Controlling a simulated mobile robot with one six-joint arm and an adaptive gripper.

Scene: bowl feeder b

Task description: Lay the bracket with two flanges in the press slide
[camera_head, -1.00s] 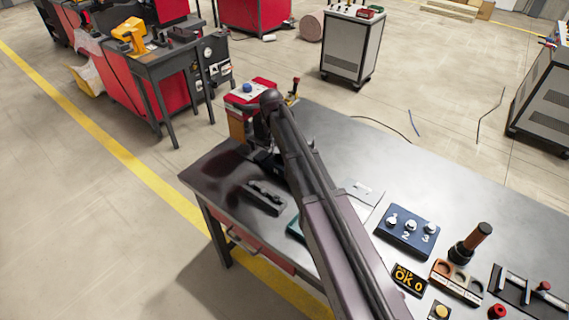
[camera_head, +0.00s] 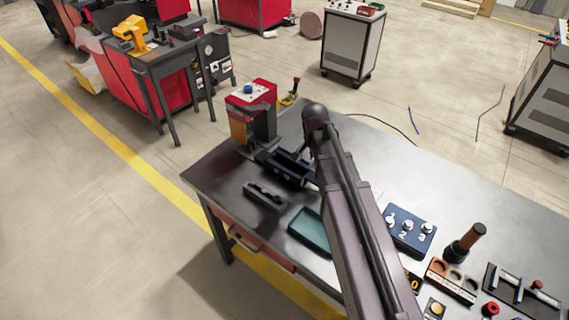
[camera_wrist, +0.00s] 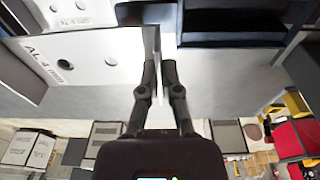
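My gripper (camera_wrist: 160,68) points at the worktop in the wrist view, its two dark fingers close together. A thin pale strip shows between them; I cannot tell whether it is a held bracket or the surface behind. In the head view the gripper is mostly hidden by my arm, beside a dark blue open bin (camera_head: 287,168). The bin's edge also seems to show in the wrist view (camera_wrist: 225,38). The red and grey press (camera_head: 252,108) stands at the table's far left corner. Its slide is not clearly distinguishable.
A grey block with recesses (camera_head: 265,194) and a green tray (camera_head: 311,232) lie in front of the bin. A pale plate marked AL 4 mm (camera_wrist: 85,58) is near my gripper. A blue numbered panel (camera_head: 410,230) is at right. The table's rear right is clear.

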